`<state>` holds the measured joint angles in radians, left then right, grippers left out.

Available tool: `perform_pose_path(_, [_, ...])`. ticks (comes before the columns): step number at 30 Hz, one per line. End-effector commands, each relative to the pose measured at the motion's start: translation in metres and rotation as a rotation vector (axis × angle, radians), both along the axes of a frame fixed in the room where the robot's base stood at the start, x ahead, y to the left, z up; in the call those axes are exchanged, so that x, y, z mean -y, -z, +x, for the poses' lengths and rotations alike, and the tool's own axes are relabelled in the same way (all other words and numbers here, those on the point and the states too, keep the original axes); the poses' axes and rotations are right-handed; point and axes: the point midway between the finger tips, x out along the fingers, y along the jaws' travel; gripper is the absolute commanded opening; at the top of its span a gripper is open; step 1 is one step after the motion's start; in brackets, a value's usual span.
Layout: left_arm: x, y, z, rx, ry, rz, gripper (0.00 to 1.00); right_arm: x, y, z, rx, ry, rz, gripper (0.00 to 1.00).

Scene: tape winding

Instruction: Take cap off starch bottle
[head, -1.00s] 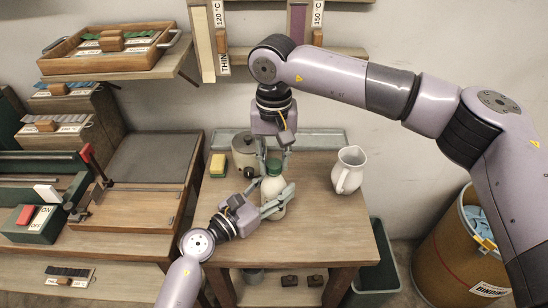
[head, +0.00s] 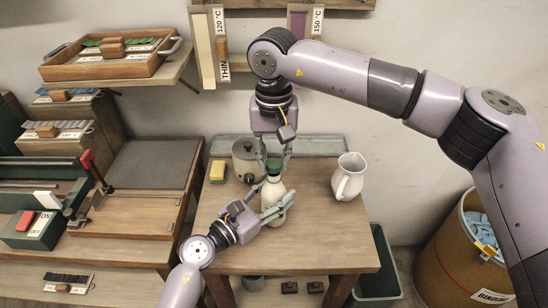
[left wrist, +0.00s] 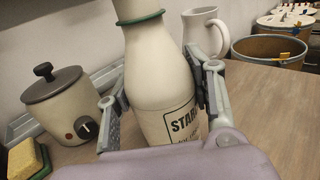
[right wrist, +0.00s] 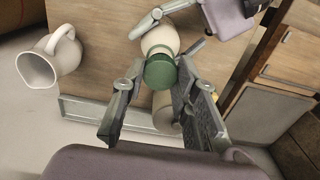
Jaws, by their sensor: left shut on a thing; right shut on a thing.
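The cream starch bottle (head: 273,193) stands upright near the middle of the small wooden table. Its green cap (head: 274,166) is on top. My left gripper (head: 275,207) is shut around the bottle's body. In the left wrist view its fingers press both sides of the bottle (left wrist: 160,75), with the label partly covered and a green ring at the neck. My right gripper (head: 274,158) comes from above and is shut on the cap. In the right wrist view the cap (right wrist: 159,70) lies between its fingers, with the bottle's shoulder behind it.
A white pitcher (head: 349,178) stands to the right of the bottle. A lidded pot (head: 245,158) and a yellow-green sponge (head: 218,171) are to the left. A long grey-green tray (head: 320,146) lies at the back. The table's front right is clear.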

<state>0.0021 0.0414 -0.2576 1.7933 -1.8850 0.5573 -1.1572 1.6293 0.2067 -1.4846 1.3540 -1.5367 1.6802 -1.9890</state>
Motion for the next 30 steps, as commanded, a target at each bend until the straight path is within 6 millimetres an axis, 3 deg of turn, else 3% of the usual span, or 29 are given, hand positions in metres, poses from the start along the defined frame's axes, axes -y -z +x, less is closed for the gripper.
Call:
perform_pose_path(5, [0.000,0.000,0.000,-0.001,0.001,0.000,0.00,0.000,-0.007,0.000,0.002,0.000,0.001,0.00])
perform_pose_path(12, [0.000,0.001,0.000,-0.001,0.000,0.000,0.00,0.000,-0.036,0.000,0.002,0.001,0.001,0.00])
perform_pose_path(19, [0.000,0.001,0.000,-0.001,0.000,0.000,0.00,0.000,-0.040,0.000,-0.001,0.000,0.000,0.00])
perform_pose_path(20, [0.000,0.001,0.000,-0.001,0.000,0.000,0.49,0.000,-0.040,0.000,-0.001,0.000,0.000,0.00])
perform_pose_path(30, [0.000,0.000,0.000,0.000,0.000,0.000,0.72,0.000,-0.040,0.000,0.000,0.000,0.000,0.00])
